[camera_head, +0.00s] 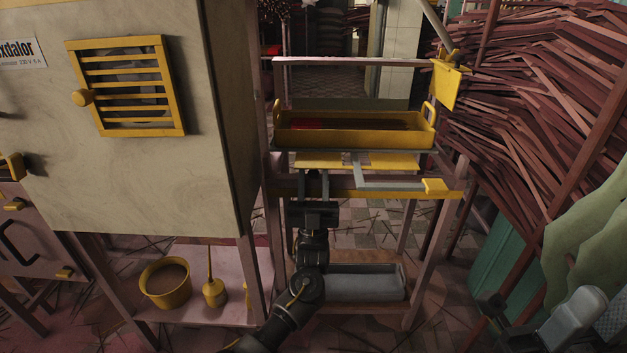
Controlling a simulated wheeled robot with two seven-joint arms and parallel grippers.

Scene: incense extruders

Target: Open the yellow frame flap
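A yellow frame with horizontal slats (125,86) is set in the front of the beige cabinet (190,190) at the left. It looks shut, lying flat against the cabinet face. A round yellow knob (82,97) sticks out at its left edge. My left gripper (315,176) is well to the right of this frame, pointing away from me at the stand, just below the yellow plates under the tray. Its two dark fingers look apart with nothing seen between them; whether they touch the stand is unclear. Dark parts at the lower right may be my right gripper (491,306); its fingers are unclear.
A yellow tray (350,137) sits on the stand, with a grey lever and yellow handle (434,187) below it. A yellow pot (166,284) and a yellow long-necked vessel (214,292) stand on the low shelf. Bundled sticks (540,100) fill the right side.

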